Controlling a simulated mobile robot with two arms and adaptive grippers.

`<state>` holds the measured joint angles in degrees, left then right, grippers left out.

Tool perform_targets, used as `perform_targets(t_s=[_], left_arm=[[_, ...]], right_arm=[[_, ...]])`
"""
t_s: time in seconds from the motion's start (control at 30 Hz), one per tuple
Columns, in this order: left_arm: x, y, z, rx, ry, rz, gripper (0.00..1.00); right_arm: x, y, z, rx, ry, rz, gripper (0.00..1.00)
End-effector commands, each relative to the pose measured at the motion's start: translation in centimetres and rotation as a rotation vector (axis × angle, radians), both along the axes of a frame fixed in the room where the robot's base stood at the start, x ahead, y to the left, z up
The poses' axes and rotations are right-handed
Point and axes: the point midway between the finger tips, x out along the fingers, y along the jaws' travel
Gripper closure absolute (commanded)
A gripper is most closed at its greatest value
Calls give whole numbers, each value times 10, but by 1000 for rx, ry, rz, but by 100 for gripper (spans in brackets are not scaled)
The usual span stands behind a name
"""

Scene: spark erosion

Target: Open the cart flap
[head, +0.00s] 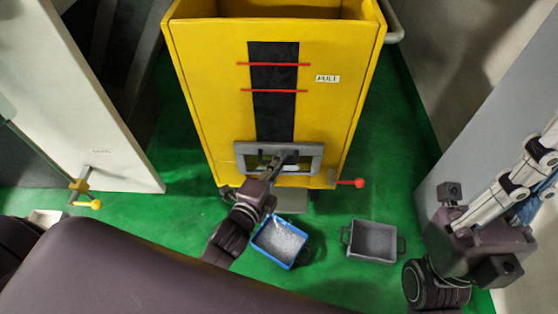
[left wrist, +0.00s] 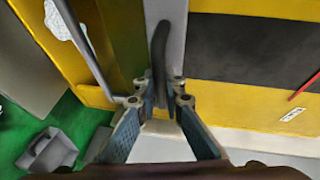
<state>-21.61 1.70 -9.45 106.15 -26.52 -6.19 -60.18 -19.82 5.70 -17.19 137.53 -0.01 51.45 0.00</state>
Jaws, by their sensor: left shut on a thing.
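The yellow cart (head: 200,75) stands in the middle of the head view, with a black stripe and two red lines on its front. Low on this front is a grey-framed flap (head: 312,160), partly hidden by my left gripper. My left gripper (head: 272,170) reaches up to it from below and is shut on a dark bar-shaped handle, which shows between the fingers in the left wrist view (left wrist: 159,60). I cannot tell the flap's angle. My right gripper (head: 515,185) is at the right edge of the head view, away from the cart; its fingertips are cut off.
A blue bin (head: 280,242) and a grey bin (head: 373,241) stand on the green floor below the cart. A red-knobbed lever (head: 350,183) sticks out at the cart's lower right. A pale panel (head: 90,110) with a yellow-knobbed latch (head: 83,187) stands left.

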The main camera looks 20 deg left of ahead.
Motion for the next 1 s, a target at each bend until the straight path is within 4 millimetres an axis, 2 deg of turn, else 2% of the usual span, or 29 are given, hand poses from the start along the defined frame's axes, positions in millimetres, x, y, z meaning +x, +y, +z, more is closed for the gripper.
perform_targets(t_s=[0.03,0.33,0.37,0.5,0.53,0.83,1.0], left_arm=[[1,0,5,0,-8,-1,100],[1,0,4,-1,-7,0,100],[1,0,4,-1,-7,0,89],[1,0,3,-1,-5,0,74],[1,0,3,0,-4,0,73],[-2,0,1,0,0,0,73],[-18,3,3,0,2,1,73]], right_arm=[[0,0,1,0,3,0,100],[0,0,0,0,4,1,100],[0,0,0,0,4,1,100],[0,0,0,0,4,1,100],[0,0,0,0,4,1,100],[0,0,1,0,0,0,100],[0,0,0,1,1,0,100]])
